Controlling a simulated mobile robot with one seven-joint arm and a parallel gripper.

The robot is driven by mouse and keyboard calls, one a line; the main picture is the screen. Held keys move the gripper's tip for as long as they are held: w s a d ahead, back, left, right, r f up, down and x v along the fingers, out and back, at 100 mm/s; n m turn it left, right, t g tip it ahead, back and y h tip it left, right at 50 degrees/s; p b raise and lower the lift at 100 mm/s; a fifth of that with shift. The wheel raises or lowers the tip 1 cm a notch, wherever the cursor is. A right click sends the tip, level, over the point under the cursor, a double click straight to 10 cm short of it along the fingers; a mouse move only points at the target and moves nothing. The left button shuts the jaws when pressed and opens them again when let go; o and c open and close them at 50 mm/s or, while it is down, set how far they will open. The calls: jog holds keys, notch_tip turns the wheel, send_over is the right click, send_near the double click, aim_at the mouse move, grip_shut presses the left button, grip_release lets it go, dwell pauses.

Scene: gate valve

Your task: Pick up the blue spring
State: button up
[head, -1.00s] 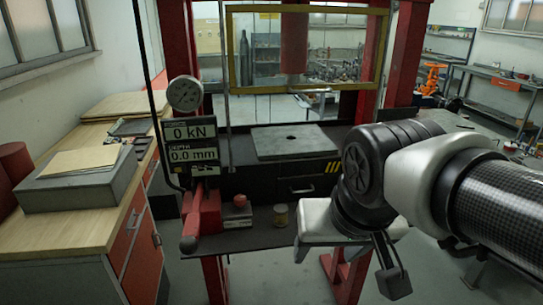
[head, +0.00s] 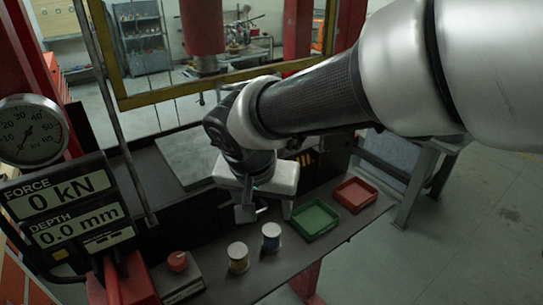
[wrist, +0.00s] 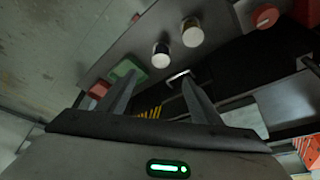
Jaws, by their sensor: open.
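The blue spring (head: 271,238) looks like a small dark-blue cylinder with a pale top. It stands upright on the dark bench shelf, left of the green tray. In the wrist view the spring (wrist: 161,56) shows beyond my fingertips, near the middle. A similar yellowish cylinder (head: 238,257) stands beside it; it also shows in the wrist view (wrist: 192,34). My gripper (head: 266,212) is above the shelf, behind and above the spring in the head view. In the wrist view its two fingers (wrist: 160,80) are apart with nothing between them.
A green tray (head: 297,232) and a red tray (head: 355,197) lie right of the spring. A red button on a box (head: 178,262) is at the left. The press's force display (head: 70,205) and gauge stand further left. Bare shelf shows in front of the cylinders.

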send_near(271, 230)
jog(key=x, duration=0.4)
jog(key=shift+d+f+b, duration=0.15)
jog(key=shift+f+b, duration=0.15)
jog(key=shift+f, duration=0.15)
jog(key=shift+x, duration=2.85)
jog(key=shift+w+r, duration=0.1)
jog(key=c, duration=1.4)
jog(key=shift+r, duration=0.1)
